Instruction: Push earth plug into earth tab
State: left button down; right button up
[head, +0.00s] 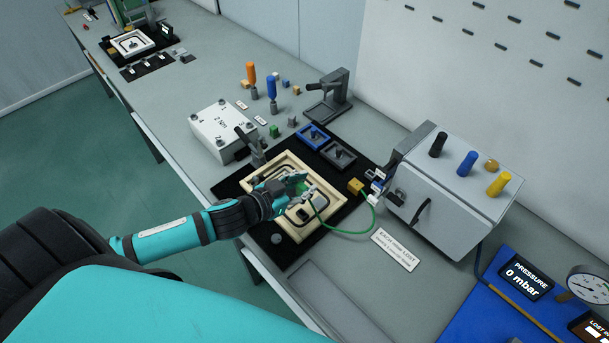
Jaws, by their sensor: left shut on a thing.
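My left gripper (303,191) reaches in over the cream panel frame (331,193), its fingers shut at the end of a green cable (348,232). The earth plug itself is mostly hidden by the fingers; a little green shows between them. The cable loops right and up to a white connector (373,200) beside the grey box. I cannot make out the earth tab, or whether the plug touches it. My right gripper is not in view.
The grey box (440,205) with black, blue and yellow knobs stands to the right. A black mat (228,187) lies under the frame. A white weight block (222,130), two small trays (313,136), and orange and blue-handled tools stand behind. A label plate (396,250) lies in front.

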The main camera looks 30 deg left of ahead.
pick_arm(q)
jog(key=shift+a, duration=0.15)
jog(key=shift+r+p, duration=0.1)
jog(key=shift+p, duration=0.35)
notch_tip(320, 180, down, 2)
jog(key=shift+f+b, duration=0.25)
jog(key=shift+b, duration=0.75)
notch_tip(320, 180, down, 3)
jog(key=shift+f+b, duration=0.1)
jog(key=shift+b, duration=0.9)
jog(key=shift+f, duration=0.15)
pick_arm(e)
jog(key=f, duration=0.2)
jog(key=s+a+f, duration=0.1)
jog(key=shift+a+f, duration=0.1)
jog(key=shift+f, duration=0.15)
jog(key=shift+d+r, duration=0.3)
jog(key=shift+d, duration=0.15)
